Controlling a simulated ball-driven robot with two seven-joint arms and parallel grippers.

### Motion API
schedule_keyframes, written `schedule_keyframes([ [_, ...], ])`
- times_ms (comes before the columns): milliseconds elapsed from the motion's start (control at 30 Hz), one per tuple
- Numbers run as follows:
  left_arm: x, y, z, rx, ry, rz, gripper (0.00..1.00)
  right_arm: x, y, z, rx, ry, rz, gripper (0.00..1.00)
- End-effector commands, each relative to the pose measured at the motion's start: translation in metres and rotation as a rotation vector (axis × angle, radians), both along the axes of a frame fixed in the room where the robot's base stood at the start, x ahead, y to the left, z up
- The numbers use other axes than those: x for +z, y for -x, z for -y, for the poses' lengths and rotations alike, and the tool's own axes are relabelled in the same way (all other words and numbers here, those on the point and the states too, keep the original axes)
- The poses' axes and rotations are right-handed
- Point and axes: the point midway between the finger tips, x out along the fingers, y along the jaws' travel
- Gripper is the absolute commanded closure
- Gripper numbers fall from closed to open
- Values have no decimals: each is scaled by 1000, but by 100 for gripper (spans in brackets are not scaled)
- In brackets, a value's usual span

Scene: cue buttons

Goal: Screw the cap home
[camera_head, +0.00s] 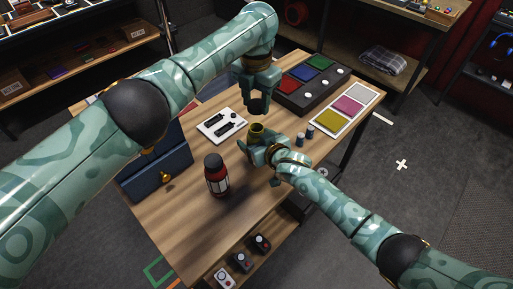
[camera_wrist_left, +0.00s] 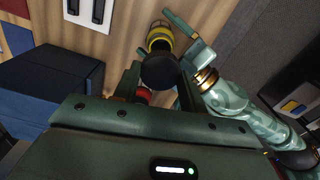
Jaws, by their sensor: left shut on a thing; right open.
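My left gripper (camera_head: 258,108) points down above the middle of the table, shut on a dark round cap, which shows in the left wrist view (camera_wrist_left: 160,72). Below it is an olive-yellow container (camera_head: 256,131) with a round top, also in the left wrist view (camera_wrist_left: 158,36). The cap appears above and apart from the container. My right gripper (camera_head: 262,147) is open, its fingers beside the container and partly hiding it; I cannot tell whether they touch it.
A blue box (camera_head: 155,170) is at left, a white switch plate (camera_head: 221,125) behind.

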Motion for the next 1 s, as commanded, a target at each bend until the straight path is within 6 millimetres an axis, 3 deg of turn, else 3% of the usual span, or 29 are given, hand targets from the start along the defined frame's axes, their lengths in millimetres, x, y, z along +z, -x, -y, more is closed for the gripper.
schedule_keyframes([
  [267,0,0,0,0,0,0,79,0,-1,0,0,1,0,24],
  [500,0,0,0,0,0,0,79,0,-1,0,0,1,0,90],
  [633,-7,1,0,2,0,-2,79,0,0,0,0,0,0,90],
  [900,-44,1,1,1,-1,-3,79,0,0,0,0,0,0,90],
  [1000,-50,1,1,0,0,-1,79,0,0,0,0,1,0,90],
])
